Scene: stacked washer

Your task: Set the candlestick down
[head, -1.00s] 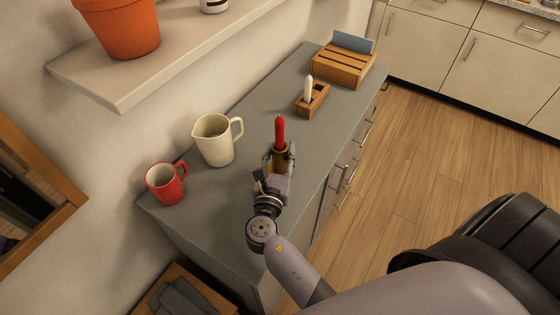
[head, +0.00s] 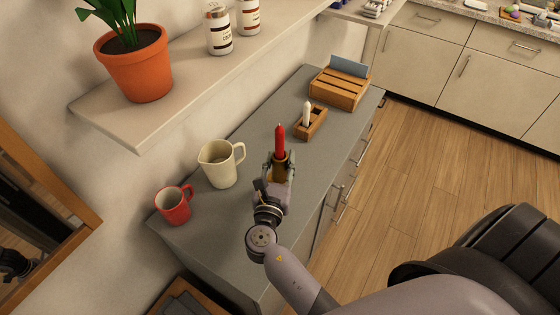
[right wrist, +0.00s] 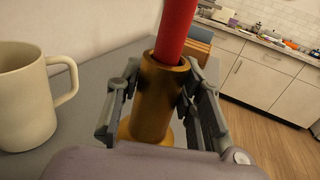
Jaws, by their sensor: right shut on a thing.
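The candlestick (right wrist: 153,103) is brass-coloured, with a round foot, and stands upright with a red candle (head: 280,142) in it. My right gripper (head: 279,170) is shut around its stem, one finger on each side, as the right wrist view also shows. The candlestick is over the grey cabinet top (head: 240,238). Its foot shows low in the wrist view, but I cannot tell whether it touches the surface.
A cream jug (head: 219,168) and a red mug (head: 174,206) stand left of the gripper. Behind it are a wooden holder (head: 312,127) with a white candle and a slatted wooden box (head: 340,90). A shelf (head: 120,135) with a potted plant overhangs the left.

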